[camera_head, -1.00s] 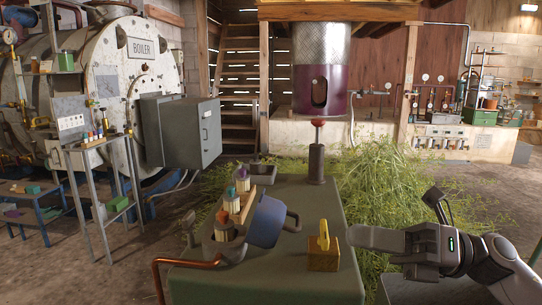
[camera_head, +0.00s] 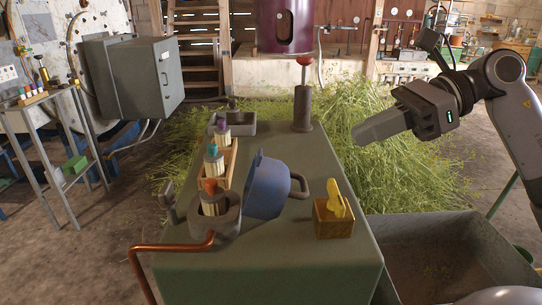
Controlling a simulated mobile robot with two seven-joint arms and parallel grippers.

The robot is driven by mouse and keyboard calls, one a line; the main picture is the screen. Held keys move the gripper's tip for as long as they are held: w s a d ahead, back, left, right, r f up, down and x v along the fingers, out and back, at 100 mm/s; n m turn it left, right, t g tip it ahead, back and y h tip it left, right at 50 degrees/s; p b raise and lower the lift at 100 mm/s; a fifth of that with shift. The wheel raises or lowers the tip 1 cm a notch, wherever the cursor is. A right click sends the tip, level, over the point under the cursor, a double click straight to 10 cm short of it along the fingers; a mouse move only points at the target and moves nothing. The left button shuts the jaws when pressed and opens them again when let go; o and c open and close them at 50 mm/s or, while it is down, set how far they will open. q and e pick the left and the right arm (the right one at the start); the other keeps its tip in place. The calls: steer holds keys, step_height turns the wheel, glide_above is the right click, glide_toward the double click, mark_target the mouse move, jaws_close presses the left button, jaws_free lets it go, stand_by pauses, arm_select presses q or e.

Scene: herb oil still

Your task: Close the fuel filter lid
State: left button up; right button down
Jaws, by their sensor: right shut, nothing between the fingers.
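The fuel filter lid (camera_head: 265,187) is a blue, bowl-like cover with a dark handle (camera_head: 301,187) on its right side. It stands open, tilted on its side, next to the dark filter housing (camera_head: 228,216) on the green bench top. A pale filter cartridge with an orange top (camera_head: 210,190) sits in the housing. The hinge is not clear to see. My right gripper (camera_head: 362,132) is shut and empty. It is in the air to the right of the lid and above it in the picture, apart from it. My left gripper is not in view.
A wooden rack (camera_head: 231,163) behind the housing holds cartridges with teal and purple tops. A wooden block with a yellow piece (camera_head: 334,220) stands right of the lid. A red-topped post (camera_head: 302,105) stands behind. A copper pipe (camera_head: 172,248) runs at front left.

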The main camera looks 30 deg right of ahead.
steer(key=p, duration=0.2)
glide_toward(261, 162)
steer(key=f, duration=0.2)
steer(key=w+a+f, duration=0.1)
steer(key=f, duration=0.1)
steer(key=shift+f, duration=0.1)
steer(key=shift+w+a+r+p, duration=0.3)
steer(key=shift+w+a+p, duration=0.1)
steer(key=shift+a+p, duration=0.25)
steer(key=shift+w+a+r+p, duration=0.3)
steer(key=shift+w+a+p, duration=0.1)
steer(key=shift+a+p, duration=0.2)
steer(key=shift+w+a, duration=0.15)
steer(key=shift+a, duration=0.2)
